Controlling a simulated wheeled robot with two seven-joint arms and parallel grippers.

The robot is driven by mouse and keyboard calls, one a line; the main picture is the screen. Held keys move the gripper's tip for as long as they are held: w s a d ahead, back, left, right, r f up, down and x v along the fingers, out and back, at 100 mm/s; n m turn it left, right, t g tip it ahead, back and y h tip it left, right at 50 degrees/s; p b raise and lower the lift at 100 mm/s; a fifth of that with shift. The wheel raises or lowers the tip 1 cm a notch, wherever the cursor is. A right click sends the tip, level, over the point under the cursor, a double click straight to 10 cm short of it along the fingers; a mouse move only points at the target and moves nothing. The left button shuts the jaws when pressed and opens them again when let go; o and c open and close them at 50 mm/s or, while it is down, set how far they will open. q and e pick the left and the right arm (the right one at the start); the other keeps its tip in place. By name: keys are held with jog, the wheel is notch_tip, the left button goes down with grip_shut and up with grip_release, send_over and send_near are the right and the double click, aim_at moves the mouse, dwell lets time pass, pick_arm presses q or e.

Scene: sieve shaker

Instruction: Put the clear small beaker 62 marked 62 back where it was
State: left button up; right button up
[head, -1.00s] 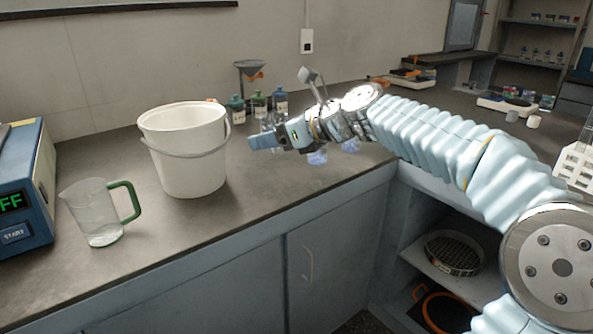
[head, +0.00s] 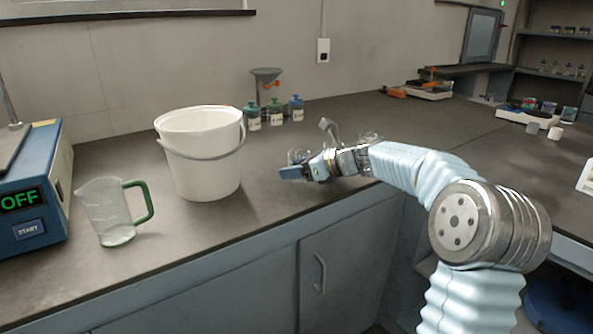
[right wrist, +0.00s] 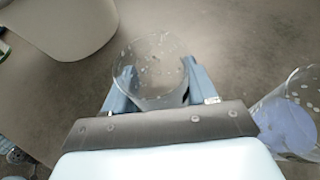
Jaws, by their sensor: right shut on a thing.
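My right gripper (head: 292,172) is low over the counter, to the right of the white bucket. In the right wrist view its two fingers (right wrist: 157,72) are shut on a clear small beaker (right wrist: 152,60), one finger on each side. The beaker also shows faintly behind the fingers in the head view (head: 298,156). Its number cannot be read, and I cannot tell whether its base touches the counter. A second clear beaker (right wrist: 290,112) with something blue in or behind it stands just right of the gripper in the right wrist view. My left gripper is not in view.
The white bucket (head: 203,160) stands left of the gripper. A clear jug with a green handle (head: 108,212) and a blue device reading OFF (head: 32,197) are further left. Several capped bottles (head: 275,112) and a funnel stand (head: 266,75) are behind. The counter's front edge is close.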

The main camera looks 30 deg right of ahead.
jog(key=shift+f, duration=0.1)
jog(key=o, duration=1.1)
jog(key=shift+r, duration=0.3)
jog(key=v, duration=1.2)
jog(key=shift+f, duration=0.15)
jog(key=shift+s+d, duration=0.1)
